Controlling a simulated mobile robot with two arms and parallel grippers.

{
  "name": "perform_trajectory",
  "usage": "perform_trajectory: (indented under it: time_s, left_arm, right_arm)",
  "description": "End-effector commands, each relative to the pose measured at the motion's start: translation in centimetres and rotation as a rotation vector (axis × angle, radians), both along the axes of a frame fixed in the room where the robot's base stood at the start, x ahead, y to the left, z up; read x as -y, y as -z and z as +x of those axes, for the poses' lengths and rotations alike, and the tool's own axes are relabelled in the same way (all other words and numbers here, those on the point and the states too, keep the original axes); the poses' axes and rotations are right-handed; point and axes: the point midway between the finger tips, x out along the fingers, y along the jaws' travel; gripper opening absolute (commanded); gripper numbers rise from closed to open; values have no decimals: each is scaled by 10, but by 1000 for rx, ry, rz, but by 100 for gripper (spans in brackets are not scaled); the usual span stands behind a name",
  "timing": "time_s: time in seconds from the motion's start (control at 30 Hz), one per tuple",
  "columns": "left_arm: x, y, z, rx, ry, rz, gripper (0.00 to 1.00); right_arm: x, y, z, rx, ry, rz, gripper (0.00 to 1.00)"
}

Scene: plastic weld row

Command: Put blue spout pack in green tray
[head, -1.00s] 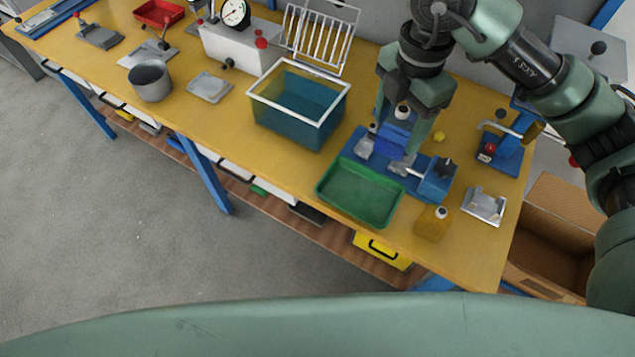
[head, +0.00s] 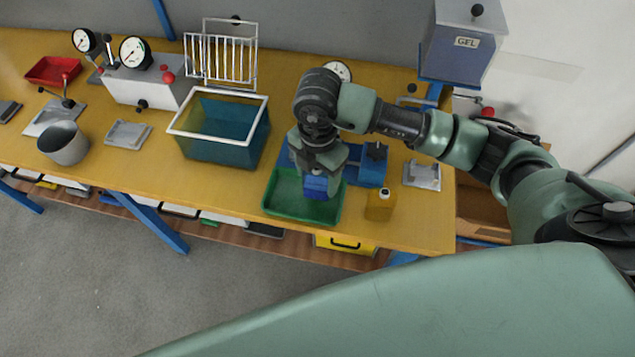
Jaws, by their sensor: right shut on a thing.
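The blue spout pack (head: 315,186) is held in my right gripper (head: 317,176), which points down over the green tray (head: 284,199). The pack hangs above or inside the tray's right half; I cannot tell whether it touches the tray floor. The tray sits near the front edge of the yellow bench. The gripper body hides the top of the pack and the fingertips. My left gripper is not in view.
A blue clamp fixture (head: 371,163) stands behind the tray at the right. A yellow bottle (head: 379,204) stands right of the tray, close to it. A blue-green bin (head: 216,152) with a white rim stands left of it.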

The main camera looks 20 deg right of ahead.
Motion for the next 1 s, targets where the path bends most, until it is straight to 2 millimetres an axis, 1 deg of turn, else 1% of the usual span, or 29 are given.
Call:
perform_trajectory:
  time_s: [0.1, 0.23, 0.33, 0.53, 0.67, 0.7, 0.73, 0.77, 1.0]
  left_arm:
    - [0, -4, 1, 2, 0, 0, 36]
    - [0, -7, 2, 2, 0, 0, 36]
    - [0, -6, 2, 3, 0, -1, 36]
    - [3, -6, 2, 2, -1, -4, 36]
    - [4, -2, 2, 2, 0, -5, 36]
    - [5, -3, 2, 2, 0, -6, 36]
    - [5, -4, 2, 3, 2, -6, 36]
    - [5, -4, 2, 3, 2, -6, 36]
    - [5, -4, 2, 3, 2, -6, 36]
  right_arm:
    - [0, 19, -2, -6, 1, -2, 12]
    - [0, 34, -1, -3, 0, -1, 12]
    - [0, 39, -1, -2, 0, -1, 12]
    - [0, 39, -1, -1, -1, 0, 12]
    - [0, 43, -1, -1, 0, 0, 12]
    - [0, 42, -1, -2, 0, -1, 75]
    - [0, 41, -1, -2, 0, -1, 84]
    - [0, 41, -1, -2, 0, -1, 86]
    - [0, 41, -1, -2, 0, -1, 86]
